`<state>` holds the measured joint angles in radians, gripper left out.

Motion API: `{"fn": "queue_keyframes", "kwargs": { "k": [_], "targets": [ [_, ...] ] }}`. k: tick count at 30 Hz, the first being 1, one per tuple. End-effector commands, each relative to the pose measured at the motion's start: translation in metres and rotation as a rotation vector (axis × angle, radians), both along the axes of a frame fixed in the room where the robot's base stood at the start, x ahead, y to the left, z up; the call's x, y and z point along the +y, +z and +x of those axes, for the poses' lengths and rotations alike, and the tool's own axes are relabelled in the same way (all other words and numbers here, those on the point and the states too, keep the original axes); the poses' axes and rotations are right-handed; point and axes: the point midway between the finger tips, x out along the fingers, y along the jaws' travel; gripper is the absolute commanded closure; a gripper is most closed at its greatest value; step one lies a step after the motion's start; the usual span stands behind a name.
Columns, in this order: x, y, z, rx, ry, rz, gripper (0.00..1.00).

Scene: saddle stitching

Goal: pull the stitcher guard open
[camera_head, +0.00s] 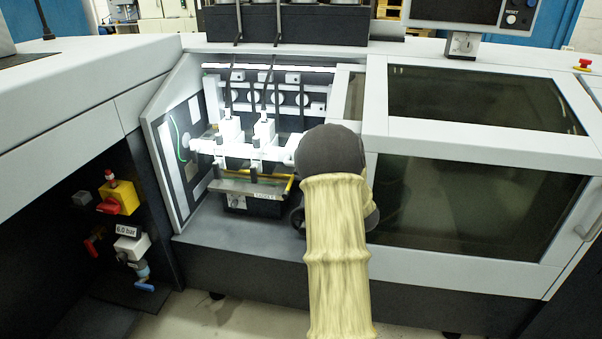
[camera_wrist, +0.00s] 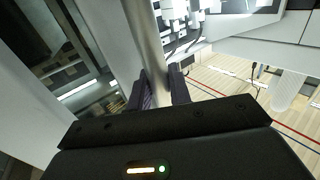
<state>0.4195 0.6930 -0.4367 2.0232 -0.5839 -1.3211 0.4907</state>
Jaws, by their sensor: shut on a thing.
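In the wrist view my gripper (camera_wrist: 160,75) is shut on a pale, smooth bar, which looks like the guard handle (camera_wrist: 145,35). The bar passes between the two dark fingers. In the head view my sleeved arm hides the gripper and the held bar. The stitcher guard (camera_head: 375,110) has pale frames and dark tinted windows and stands right of the stitching bay. The bay is uncovered at the left, with lit white stitching heads (camera_head: 232,130) over a tray with a yellow edge. My arm hides the guard's lower left part.
A red and yellow switch (camera_head: 118,197) and a pressure gauge unit marked 6.0 bar (camera_head: 132,245) sit in the recess at left. Another handle (camera_head: 592,228) is at the far right. A red emergency button (camera_head: 584,63) is at the top right. Open floor shows in the wrist view.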

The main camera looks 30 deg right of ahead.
Motion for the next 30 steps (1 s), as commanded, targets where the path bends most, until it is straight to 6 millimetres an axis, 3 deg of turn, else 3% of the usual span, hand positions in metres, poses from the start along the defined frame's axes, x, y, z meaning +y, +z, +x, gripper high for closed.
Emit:
{"fn": "queue_keyframes", "kwargs": {
  "k": [4, 17, 18, 20, 30],
  "targets": [
    [-0.013, 0.000, -0.012, 0.001, -0.004, 0.000, 1.00],
    [-0.016, 0.000, -0.016, 0.000, 0.000, 0.000, 1.00],
    [-0.016, 0.000, -0.015, 0.000, 0.001, 0.000, 0.74],
    [-0.015, 0.000, -0.015, 0.000, 0.001, 0.000, 0.63],
    [-0.015, 0.001, -0.016, -0.001, 0.002, 0.000, 0.61]
  ]
}}
